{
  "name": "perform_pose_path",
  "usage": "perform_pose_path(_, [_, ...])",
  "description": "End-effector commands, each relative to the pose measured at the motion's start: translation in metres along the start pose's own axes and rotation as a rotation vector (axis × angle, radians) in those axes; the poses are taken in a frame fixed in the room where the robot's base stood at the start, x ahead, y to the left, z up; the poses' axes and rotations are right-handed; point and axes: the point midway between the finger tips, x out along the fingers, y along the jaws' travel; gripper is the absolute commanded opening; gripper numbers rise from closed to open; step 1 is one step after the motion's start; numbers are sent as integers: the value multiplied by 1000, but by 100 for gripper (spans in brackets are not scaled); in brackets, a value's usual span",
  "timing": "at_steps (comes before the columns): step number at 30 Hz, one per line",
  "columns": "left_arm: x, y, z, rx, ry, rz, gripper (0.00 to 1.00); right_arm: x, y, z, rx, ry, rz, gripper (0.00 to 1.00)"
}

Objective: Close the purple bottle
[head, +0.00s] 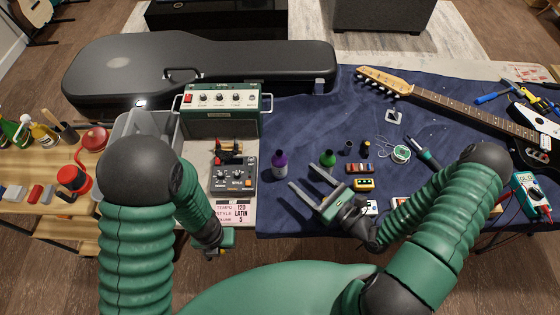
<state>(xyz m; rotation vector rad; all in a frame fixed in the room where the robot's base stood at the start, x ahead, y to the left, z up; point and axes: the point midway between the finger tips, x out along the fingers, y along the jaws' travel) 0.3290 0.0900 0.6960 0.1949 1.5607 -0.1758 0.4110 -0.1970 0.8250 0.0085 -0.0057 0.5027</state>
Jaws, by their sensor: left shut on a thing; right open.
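The purple bottle (280,166) stands upright on the blue cloth, with a white label and a dark top; I cannot tell from here whether a cap is on it. A green bottle (328,159) stands to its right. Two small dark cylinders (348,148) (365,149) stand further right. My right gripper (302,176) is open and empty, its fingers pointing up-left towards the purple bottle, apart from it. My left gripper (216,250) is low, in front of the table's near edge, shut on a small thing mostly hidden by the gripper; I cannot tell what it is.
A green amplifier (220,110) and a pedal unit (233,178) stand left of the purple bottle. A black guitar case (200,68) lies behind. Small pedals (366,184), solder wire (400,153) and a guitar (440,98) lie to the right.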

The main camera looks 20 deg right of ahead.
Motion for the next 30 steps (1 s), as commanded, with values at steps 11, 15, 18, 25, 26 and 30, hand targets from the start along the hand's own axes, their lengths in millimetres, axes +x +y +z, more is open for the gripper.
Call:
perform_pose_path(11, [0, 4, 0, -1, 0, -4, 0, 62, 5, 1, -4, 0, 5, 67])
perform_pose_path(15, [0, 2, 0, 0, 0, -1, 0, 69, 2, 0, -1, -1, 2, 67])
perform_pose_path(18, [0, 1, 0, -1, 0, 0, 0, 69, 1, 0, 1, -1, 2, 67])
perform_pose_path(25, [1, 2, 0, 0, 0, -3, 0, 76, 4, -1, -2, 0, 5, 67])
perform_pose_path(26, [1, 3, 0, 0, 0, -3, 0, 81, 5, -2, -2, -1, 6, 67])
perform_pose_path(30, [3, 4, 0, -1, 0, -5, 0, 106, 6, -5, -3, -1, 6, 67])
